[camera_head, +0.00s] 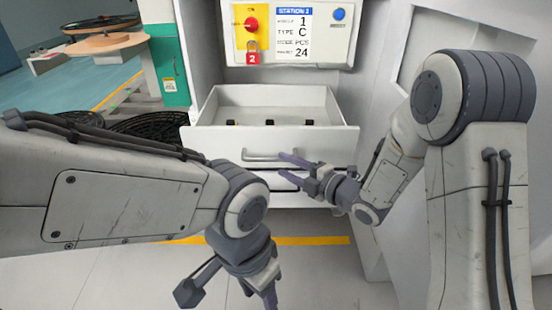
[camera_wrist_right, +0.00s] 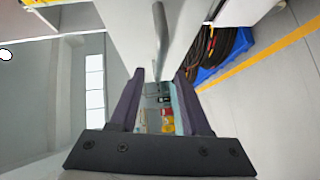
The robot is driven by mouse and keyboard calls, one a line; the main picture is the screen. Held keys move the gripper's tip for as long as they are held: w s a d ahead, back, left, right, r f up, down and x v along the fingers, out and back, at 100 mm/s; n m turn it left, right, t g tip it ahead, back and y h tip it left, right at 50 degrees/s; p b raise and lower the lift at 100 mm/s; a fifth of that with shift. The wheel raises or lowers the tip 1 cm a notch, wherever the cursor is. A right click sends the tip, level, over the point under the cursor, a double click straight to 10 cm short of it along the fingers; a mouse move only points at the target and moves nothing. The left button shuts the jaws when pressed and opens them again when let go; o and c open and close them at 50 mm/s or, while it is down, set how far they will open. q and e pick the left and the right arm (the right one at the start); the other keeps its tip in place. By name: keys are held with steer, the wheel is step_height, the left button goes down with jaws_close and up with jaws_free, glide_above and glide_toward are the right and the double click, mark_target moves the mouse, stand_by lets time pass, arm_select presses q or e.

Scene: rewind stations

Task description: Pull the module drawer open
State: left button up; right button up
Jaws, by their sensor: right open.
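The module drawer (camera_head: 330,139) under the station panel stands pulled out, with its inside showing. A few small dark pieces stand inside along its front. Its bar handle (camera_head: 262,153) is on the front face and also shows in the right wrist view (camera_wrist_right: 160,35). My right gripper (camera_head: 284,165) is open at the right end of the handle. In the right wrist view the handle's near end appears between the open fingertips (camera_wrist_right: 159,72); I cannot tell whether they touch it. My left gripper (camera_head: 265,296) is low at the bottom edge, away from the drawer, its fingers partly cut off.
Above the drawer is a panel (camera_head: 341,50) with a red knob (camera_head: 251,24), a red padlock (camera_head: 252,57) and a blue button (camera_head: 339,14). Black coils (camera_head: 150,125) lie at left behind my left arm. A yellow line (camera_head: 310,240) crosses the open floor before the cabinet.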

steer(key=v, duration=0.5)
steer(key=shift+p, duration=0.35)
steer(key=s+d+r+m+g+h+p, duration=0.1)
steer(key=s+m+g+h, duration=0.45)
steer(key=s+m, duration=0.65)
steer(key=s+d+r+m+g+h+p, duration=0.1)
steer(key=s+m+g+h, duration=0.5)
steer(key=s, duration=1.1)
step_height(320, 180, up, 36)
steer(key=m+p, duration=0.1)
steer(key=p, duration=3.5)
steer(key=shift+w+d+t, duration=0.25)
steer(key=shift+w+t, duration=0.1)
steer(key=shift+t, duration=0.1)
